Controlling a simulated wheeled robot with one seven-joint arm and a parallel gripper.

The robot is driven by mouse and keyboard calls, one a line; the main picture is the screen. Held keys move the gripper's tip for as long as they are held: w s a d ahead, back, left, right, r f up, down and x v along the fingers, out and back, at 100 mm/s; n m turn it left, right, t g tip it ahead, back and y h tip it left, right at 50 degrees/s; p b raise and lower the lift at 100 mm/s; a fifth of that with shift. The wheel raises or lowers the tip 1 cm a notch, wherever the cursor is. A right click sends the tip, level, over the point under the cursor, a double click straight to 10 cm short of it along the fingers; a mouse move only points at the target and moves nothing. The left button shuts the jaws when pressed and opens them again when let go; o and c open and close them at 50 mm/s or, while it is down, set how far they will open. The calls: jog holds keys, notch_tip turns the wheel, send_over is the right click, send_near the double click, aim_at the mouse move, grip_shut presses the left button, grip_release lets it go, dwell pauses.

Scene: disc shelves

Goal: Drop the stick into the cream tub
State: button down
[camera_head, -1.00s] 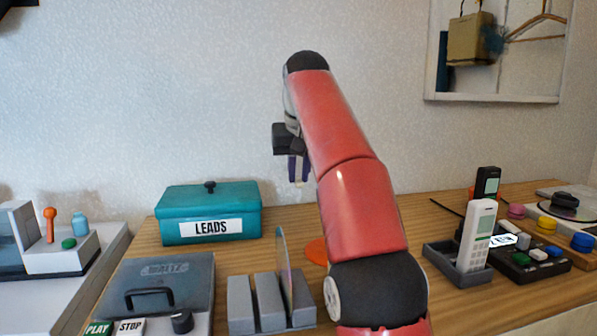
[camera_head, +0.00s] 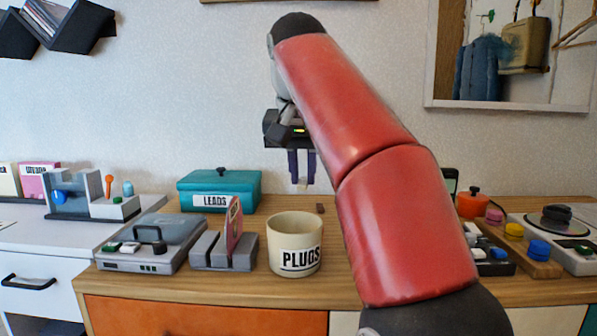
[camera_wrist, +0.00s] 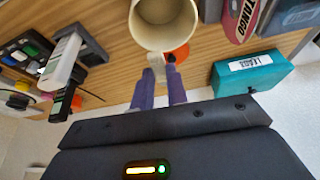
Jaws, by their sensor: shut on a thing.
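The cream tub (camera_head: 295,262), labelled PLUGS, stands upright on the wooden top near its front edge. Its open mouth also shows in the wrist view (camera_wrist: 135,22), and its inside looks empty where visible. My gripper (camera_head: 301,172) is shut on a small pale stick (camera_head: 302,186), which pokes out below the purple fingers. In the wrist view, my gripper (camera_wrist: 160,78) holds the pale stick (camera_wrist: 156,66) at the fingertips, its end close to the tub's rim in the picture. The stick is well above the wooden top and outside the tub's mouth.
Left of the tub stand a grey slotted rack (camera_head: 208,250) with an upright disc, and a grey player (camera_head: 150,245). A teal LEADS box (camera_head: 225,190) stands behind. A small brown block (camera_head: 320,208) lies behind the tub. Handsets and coloured knobs crowd the right.

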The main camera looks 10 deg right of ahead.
jog(key=shift+s, duration=0.7)
notch_tip(320, 180, down, 6)
jog(key=b, duration=0.2)
jog(key=shift+w+b, duration=0.1)
jog(key=shift+b, duration=0.3)
jog(key=shift+r, duration=0.1)
jog(key=c, duration=1.3)
grip_release()
jog(key=p+v, duration=0.2)
jog(key=v, duration=0.5)
jog(key=shift+a+r+p, duration=0.1)
jog(key=shift+r+p, duration=0.25)
jog(key=shift+p, duration=0.05)
